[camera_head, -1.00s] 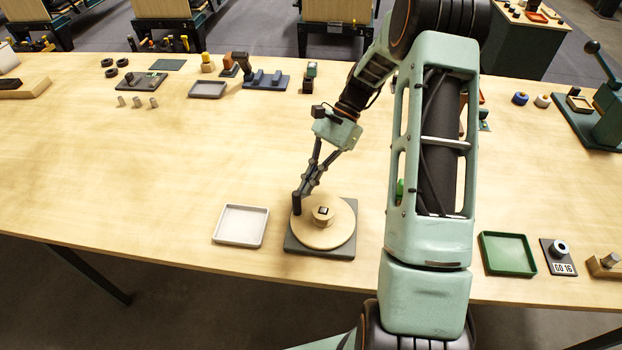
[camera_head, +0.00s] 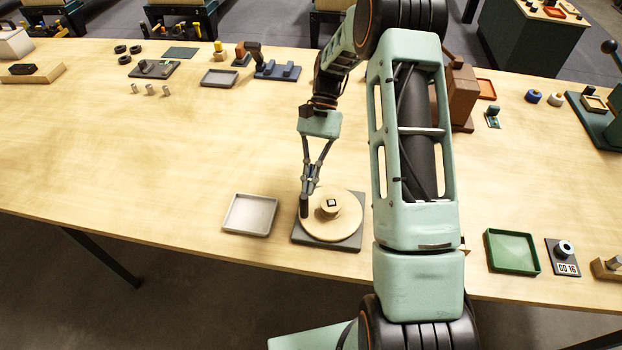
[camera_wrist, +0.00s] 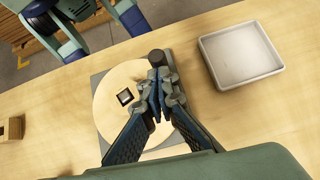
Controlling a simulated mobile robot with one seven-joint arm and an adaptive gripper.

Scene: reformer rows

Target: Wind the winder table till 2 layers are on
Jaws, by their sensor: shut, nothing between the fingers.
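The winder table is a round pale wooden disc (camera_head: 340,226) on a dark grey square base (camera_head: 327,242), near the front edge of the bench. A wooden hub with a small dark square top (camera_head: 332,204) stands at its middle. A dark upright crank knob (camera_head: 304,207) stands at the disc's left rim in the head view. My gripper (camera_head: 307,190) is shut with nothing between its fingers, its tips right at the knob. In the wrist view the gripper (camera_wrist: 160,85) covers part of the disc, and the knob (camera_wrist: 157,57) shows just beyond the tips. Any wound layers cannot be made out.
A light grey tray (camera_head: 250,214) lies just left of the winder base. A green tray (camera_head: 511,251) and a counter reading 00 16 (camera_head: 566,269) are to the right, past my arm. The bench to the left is largely clear.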

